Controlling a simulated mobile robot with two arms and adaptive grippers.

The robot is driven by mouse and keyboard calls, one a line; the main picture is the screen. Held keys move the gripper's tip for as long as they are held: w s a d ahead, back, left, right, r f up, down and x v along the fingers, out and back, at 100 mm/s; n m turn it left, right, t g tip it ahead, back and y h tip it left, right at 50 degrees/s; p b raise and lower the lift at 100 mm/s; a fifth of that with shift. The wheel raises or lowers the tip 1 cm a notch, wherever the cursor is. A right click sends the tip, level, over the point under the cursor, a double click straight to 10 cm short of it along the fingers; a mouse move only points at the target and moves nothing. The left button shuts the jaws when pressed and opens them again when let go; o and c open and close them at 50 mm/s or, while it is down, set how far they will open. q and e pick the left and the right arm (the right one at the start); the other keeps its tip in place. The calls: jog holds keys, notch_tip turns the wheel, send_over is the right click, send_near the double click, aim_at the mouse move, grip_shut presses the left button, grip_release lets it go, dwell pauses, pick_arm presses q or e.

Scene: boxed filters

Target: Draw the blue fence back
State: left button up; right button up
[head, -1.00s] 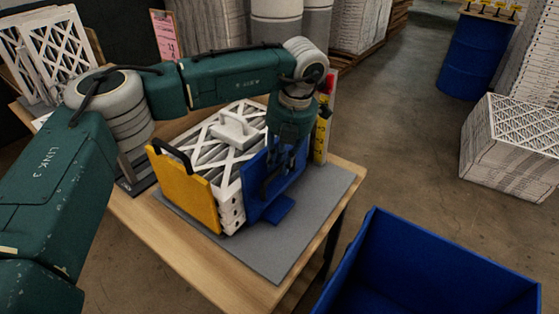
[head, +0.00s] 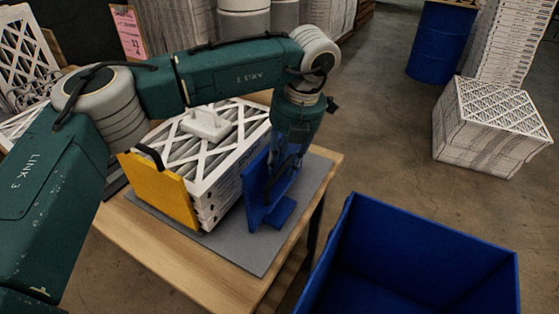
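The blue fence (head: 256,193) stands upright on the grey mat (head: 245,258), to the right of a stack of white-framed pleated filters (head: 215,165). A gap shows the printed side of the stack between the two. A yellow fence (head: 165,190) with a black handle stands at the stack's left end. My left gripper (head: 285,172) points down at the right face of the blue fence and appears shut on its handle; its fingertips are partly blurred against the dark blue. My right gripper is not in view.
A white handled block (head: 205,123) rests on top of the stack. The wooden table (head: 165,253) ends just right of the mat. A large open blue bin (head: 335,245) stands at the lower right. More boxed filters (head: 490,128) stand on the floor.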

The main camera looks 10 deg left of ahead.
pick_arm(q)
jog(key=shift+s+d, duration=0.15)
jog(key=shift+d, duration=0.05)
jog(key=shift+r, duration=0.15)
notch_tip(320, 180, up, 12)
jog(key=d, duration=0.2)
jog(key=shift+s+f, duration=0.25)
jog(key=shift+s, duration=0.1)
jog(key=shift+a+r, duration=0.1)
